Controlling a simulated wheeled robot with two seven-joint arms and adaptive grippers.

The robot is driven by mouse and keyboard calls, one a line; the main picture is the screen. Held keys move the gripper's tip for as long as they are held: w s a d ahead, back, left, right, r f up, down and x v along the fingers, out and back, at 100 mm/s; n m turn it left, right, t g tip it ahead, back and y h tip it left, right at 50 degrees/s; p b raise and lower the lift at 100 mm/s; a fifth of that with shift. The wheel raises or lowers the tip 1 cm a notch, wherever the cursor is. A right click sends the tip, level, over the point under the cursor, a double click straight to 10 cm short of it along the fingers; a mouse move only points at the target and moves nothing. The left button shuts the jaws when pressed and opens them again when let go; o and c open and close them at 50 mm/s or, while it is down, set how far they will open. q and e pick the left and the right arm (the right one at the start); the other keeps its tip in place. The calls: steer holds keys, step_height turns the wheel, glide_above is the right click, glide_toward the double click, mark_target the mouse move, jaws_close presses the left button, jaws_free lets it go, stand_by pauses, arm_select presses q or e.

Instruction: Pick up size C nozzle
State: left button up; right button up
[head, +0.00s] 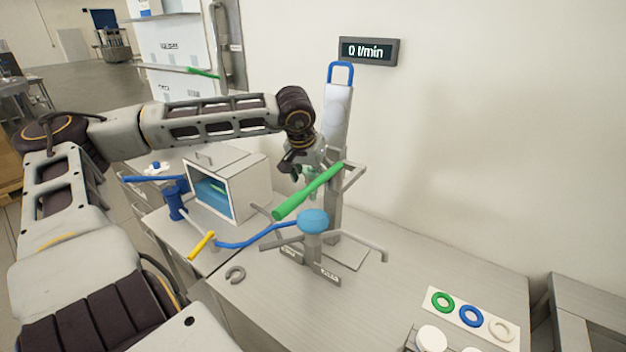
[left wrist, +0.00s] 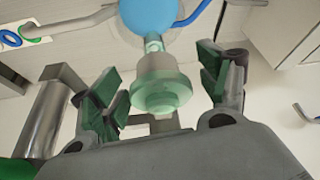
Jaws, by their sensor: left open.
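My left gripper (head: 302,172) is beside the filling stand, partly hidden behind the green-handled lever. In the left wrist view its two green-padded fingers (left wrist: 165,95) are spread open. A pale green translucent stepped nozzle (left wrist: 160,85) lies between the fingers in that picture, with a gap on each side. It appears just below the blue round part (left wrist: 150,14) of the stand, which also shows in the head view (head: 313,220). I cannot read a size letter on the nozzle. My right gripper is not in view.
The stand has a green lever (head: 308,191) and grey side arms. An open-fronted box (head: 228,193) stands to the left. A white card (head: 456,323) holds green, blue and white rings. The table's middle right is clear.

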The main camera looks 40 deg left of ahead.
arm_select(q)
steer(key=shift+c, duration=1)
steer(key=c, duration=1)
steer(key=shift+c, duration=0.5)
steer(key=shift+r, duration=0.1)
step_height(320, 180, up, 9)
steer(key=shift+r, duration=0.1)
step_height(320, 180, up, 9)
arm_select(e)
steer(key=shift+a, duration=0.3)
